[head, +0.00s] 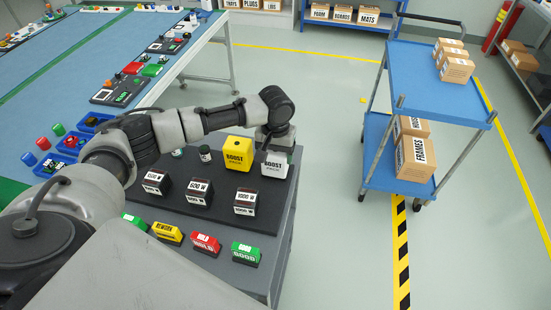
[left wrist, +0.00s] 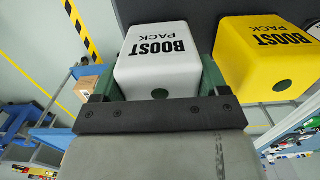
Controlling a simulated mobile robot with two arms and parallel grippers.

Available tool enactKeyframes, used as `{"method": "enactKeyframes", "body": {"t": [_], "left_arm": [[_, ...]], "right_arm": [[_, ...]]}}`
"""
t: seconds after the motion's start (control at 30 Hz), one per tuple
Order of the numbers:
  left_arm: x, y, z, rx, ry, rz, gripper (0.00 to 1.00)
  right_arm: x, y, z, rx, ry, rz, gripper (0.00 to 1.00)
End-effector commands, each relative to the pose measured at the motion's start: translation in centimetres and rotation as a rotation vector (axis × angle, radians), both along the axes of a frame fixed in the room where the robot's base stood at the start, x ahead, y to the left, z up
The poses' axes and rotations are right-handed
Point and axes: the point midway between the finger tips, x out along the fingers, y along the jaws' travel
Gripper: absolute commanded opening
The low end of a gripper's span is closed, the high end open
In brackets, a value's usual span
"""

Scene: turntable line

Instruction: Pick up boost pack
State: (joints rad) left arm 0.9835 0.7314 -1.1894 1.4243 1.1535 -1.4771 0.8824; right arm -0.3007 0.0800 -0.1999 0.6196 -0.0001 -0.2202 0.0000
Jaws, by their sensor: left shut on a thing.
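A white boost pack (head: 275,165) is at the back right of the dark mat (head: 222,222). My left gripper (head: 274,146) reaches down over it from above. In the left wrist view, the green fingers of my left gripper (left wrist: 157,80) are on both sides of the white boost pack (left wrist: 158,58), shut on it. I cannot tell whether it still rests on the mat. A yellow boost pack (head: 238,154) stands just left of it and also shows in the left wrist view (left wrist: 262,62). My right gripper is not in view.
Several dark 600 W and 1000 W blocks (head: 199,190) stand on the mat. Coloured label blocks (head: 205,243) line the front edge. A blue cart (head: 425,82) with boxes stands at the right. Floor between table and cart is clear.

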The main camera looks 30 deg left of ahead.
Motion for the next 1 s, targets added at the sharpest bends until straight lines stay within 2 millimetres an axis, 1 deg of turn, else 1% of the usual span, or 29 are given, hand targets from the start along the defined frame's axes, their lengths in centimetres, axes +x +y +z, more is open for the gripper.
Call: {"method": "enactKeyframes", "body": {"t": [0.17,0.27,0.47,0.67,0.8,1.0], "left_arm": [[0.1,0.0,0.8,-0.003,-0.006,0.000,0.01],[0.2,0.0,1.7,-0.003,-0.006,0.000,0.01],[0.2,0.0,4.2,-0.002,-0.008,0.000,0.01],[-0.9,-3.0,5.9,-0.004,-0.005,-0.005,0.01],[-1.7,-5.3,7.3,-0.005,-0.006,-0.005,0.01],[-2.8,-8.3,9.2,-0.005,-0.005,-0.004,0.01]], "right_arm": [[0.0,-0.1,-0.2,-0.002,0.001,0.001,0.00],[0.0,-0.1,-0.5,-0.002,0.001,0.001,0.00],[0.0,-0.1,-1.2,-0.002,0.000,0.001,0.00],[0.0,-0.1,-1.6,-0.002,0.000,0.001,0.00],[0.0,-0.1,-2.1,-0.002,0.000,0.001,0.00],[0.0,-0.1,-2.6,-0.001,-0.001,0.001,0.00]]}}
